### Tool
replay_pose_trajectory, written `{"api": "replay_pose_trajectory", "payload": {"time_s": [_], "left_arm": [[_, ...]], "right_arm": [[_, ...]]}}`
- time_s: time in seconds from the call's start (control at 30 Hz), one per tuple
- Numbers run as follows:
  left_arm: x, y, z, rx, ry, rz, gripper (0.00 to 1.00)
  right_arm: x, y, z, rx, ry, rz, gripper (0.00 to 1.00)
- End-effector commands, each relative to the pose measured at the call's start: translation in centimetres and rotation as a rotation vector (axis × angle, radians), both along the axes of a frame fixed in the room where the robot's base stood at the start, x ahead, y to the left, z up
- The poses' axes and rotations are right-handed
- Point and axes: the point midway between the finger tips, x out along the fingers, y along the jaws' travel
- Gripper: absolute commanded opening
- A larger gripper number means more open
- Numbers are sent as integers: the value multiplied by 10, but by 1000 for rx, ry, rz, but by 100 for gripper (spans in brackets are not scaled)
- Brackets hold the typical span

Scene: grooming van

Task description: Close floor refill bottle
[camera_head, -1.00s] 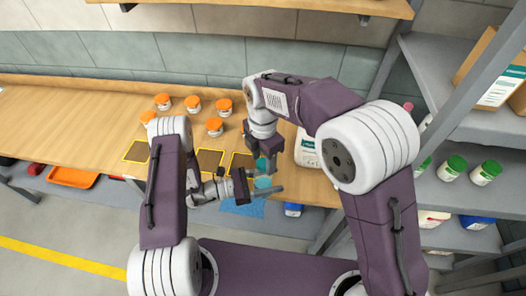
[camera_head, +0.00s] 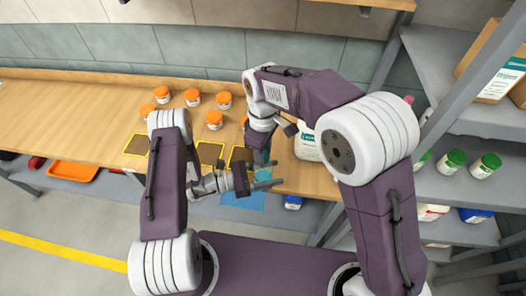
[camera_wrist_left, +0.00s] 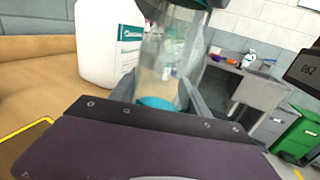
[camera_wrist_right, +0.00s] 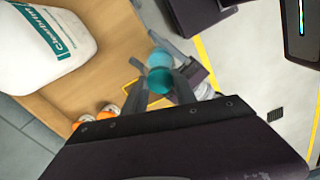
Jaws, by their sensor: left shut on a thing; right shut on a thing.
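A clear bottle (camera_wrist_left: 165,60) with blue-green at its lower end stands between my left gripper's fingers, slightly tilted in the left wrist view. My left gripper (camera_head: 272,180) is shut on its body. My right gripper (camera_head: 264,160) comes from above and is shut on the blue-green cap (camera_wrist_right: 160,80) at the bottle's top. The bottle is mostly hidden by the grippers in the head view. I cannot tell whether the cap is fully seated.
A white jug (camera_head: 305,145) stands on the wooden bench close to the right gripper. Orange-lidded jars (camera_head: 214,119) and yellow-edged dark squares (camera_head: 210,152) lie left. A grey shelf (camera_head: 455,180) with green-lidded jars (camera_head: 485,165) stands right. A blue sheet (camera_head: 243,200) shows below the grippers.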

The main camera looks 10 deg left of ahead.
Motion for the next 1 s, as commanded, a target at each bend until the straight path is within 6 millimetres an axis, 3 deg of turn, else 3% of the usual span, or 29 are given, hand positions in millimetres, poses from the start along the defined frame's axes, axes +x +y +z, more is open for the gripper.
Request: {"api": "replay_pose_trajectory", "payload": {"time_s": [0.1, 0.27, 0.43, 0.47, 0.5, 0.83, 1.0], "left_arm": [[0, 0, 0, 0, 0, 0, 0], [0, 0, 0, 0, 0, 0, 0], [0, 0, 0, 0, 0, -1, 0], [0, 0, 0, 0, 0, -1, 0], [0, 0, 0, 0, 0, -1, 0], [0, 0, 0, 0, 0, 0, 0], [0, 0, 0, 0, 0, 0, 0]], "right_arm": [[0, 0, 0, 2, 0, -373, 0], [0, 0, 0, 3, 0, -747, 0], [0, 1, 0, 4, -1, -764, 0], [0, 1, 0, 4, -1, -764, 41], [0, 1, 0, 4, -1, -763, 52], [0, 0, 2, 4, -1, -762, 55], [0, 1, 25, 6, -2, -761, 55]]}}
